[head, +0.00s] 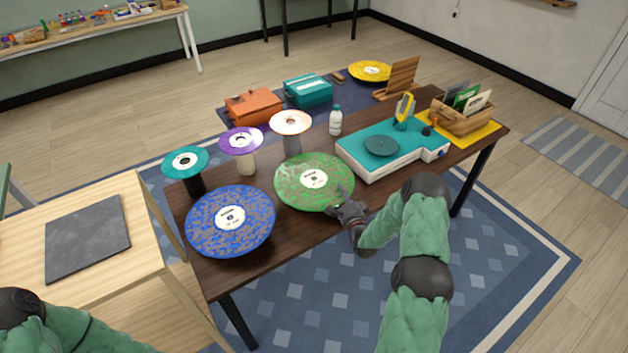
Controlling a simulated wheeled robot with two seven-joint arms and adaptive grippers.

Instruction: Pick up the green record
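The green record (291,183), speckled with a white label, is at the middle of the dark wooden table, near its front edge. It looks roughly level; I cannot tell whether it rests on the tabletop. My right gripper (339,198) is at the record's lower right rim, with its fingertips overlapping the rim in the picture. The fingers are small and dark, so I cannot tell whether they are open or shut on the rim. Part of my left arm shows at the bottom left, but its gripper is out of view.
A blue record (205,231) lies left of the green one. A teal turntable (356,146) stands to the right. Behind are purple (231,141), orange (283,117) and teal (176,172) discs on stands, and a white bottle (335,124). A dark slab (87,240) lies on the light table.

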